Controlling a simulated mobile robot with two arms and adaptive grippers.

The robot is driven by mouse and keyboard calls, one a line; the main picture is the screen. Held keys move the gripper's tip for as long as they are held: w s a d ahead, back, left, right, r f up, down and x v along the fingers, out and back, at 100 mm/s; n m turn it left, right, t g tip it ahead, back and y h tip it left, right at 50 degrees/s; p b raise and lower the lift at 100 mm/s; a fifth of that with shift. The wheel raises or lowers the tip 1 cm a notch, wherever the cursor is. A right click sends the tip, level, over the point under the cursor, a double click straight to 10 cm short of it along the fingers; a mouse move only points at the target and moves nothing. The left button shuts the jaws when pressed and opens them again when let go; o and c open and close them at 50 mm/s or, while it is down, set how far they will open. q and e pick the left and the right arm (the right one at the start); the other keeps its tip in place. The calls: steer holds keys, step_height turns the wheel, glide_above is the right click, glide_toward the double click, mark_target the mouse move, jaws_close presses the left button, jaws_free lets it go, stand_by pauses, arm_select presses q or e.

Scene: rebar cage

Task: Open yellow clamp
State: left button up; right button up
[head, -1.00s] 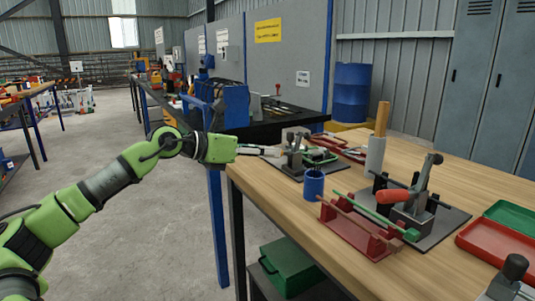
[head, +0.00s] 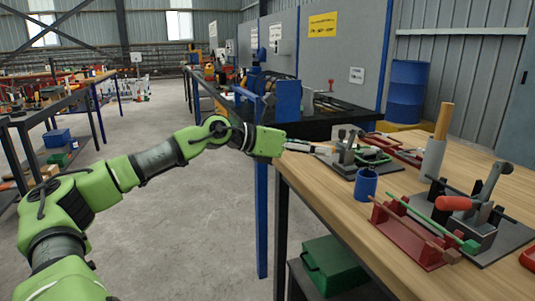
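My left gripper (head: 313,149) reaches in over the far left edge of the wooden workbench (head: 410,180). Its fingertips are small in view and lie close to a grey toggle clamp (head: 347,151) on a dark plate. I cannot tell whether they touch it or how far apart they are. A second toggle clamp (head: 480,218), with a red-orange grip and a raised metal lever, stands on a dark plate nearer to me. I cannot make out yellow on either clamp. My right gripper is not in view.
A blue cup (head: 366,185) stands in front of the far clamp. A red rack (head: 408,235) holds a green rod and a brown rod. A grey holder with a wooden handle (head: 444,122) stands behind. A green box (head: 333,265) sits below the bench.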

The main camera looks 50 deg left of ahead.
arm_select(q)
steer(key=shift+s+a+r, duration=0.25)
steer(key=shift+s, duration=0.2)
steer(key=shift+s+a, duration=0.25)
steer(key=shift+s, duration=0.15)
steer(key=s+a, duration=0.4)
steer(key=s, duration=0.7)
steer(key=shift+a, duration=0.3)
steer(key=shift+s, duration=0.1)
